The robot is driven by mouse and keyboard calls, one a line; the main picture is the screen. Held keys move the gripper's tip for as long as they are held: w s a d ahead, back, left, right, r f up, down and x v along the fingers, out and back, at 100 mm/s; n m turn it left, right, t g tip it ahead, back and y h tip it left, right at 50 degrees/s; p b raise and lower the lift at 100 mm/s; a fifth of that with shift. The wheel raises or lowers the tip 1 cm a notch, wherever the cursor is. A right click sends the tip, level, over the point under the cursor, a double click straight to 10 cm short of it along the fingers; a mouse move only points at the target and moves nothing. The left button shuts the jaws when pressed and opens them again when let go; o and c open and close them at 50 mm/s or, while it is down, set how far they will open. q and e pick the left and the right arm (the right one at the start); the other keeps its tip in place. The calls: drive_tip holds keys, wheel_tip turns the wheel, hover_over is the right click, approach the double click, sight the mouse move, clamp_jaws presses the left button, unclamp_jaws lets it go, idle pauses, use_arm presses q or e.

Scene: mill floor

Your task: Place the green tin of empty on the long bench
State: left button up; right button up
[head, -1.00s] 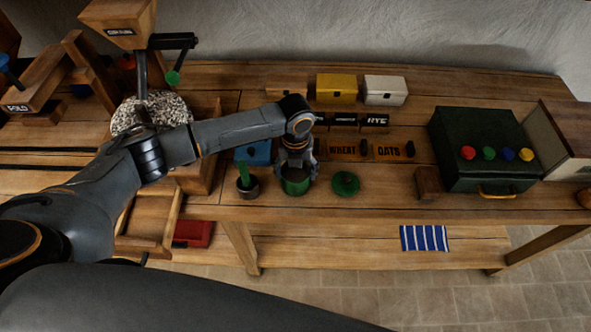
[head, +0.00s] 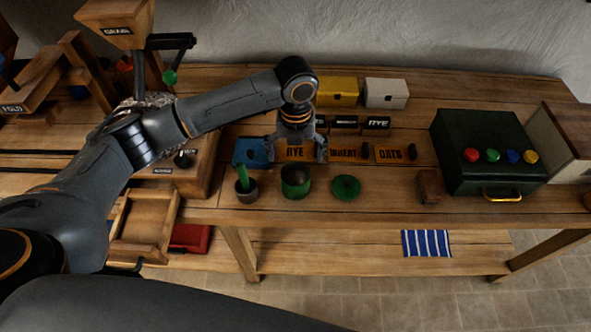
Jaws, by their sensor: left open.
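The green tin (head: 295,183) stands upright and open-topped on the long bench (head: 390,212), near its front edge. A round green lid with a knob (head: 346,187) lies on the bench just to its right. My left gripper (head: 297,158) is open and empty, with its fingers spread above and behind the tin, apart from it. Its fingers partly cover the row of labelled blocks behind. My right gripper is out of view.
A grey cup with a green handle (head: 246,186) stands left of the tin. A wooden block (head: 428,186) and a dark green box with coloured knobs (head: 485,135) stand to the right. A striped cloth (head: 426,243) lies lower down.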

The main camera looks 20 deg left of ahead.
use_arm(q)
drive_tip(key=shift+r+b, duration=0.3)
drive_tip(key=shift+r, duration=1.65)
drive_tip(key=shift+f, duration=0.1)
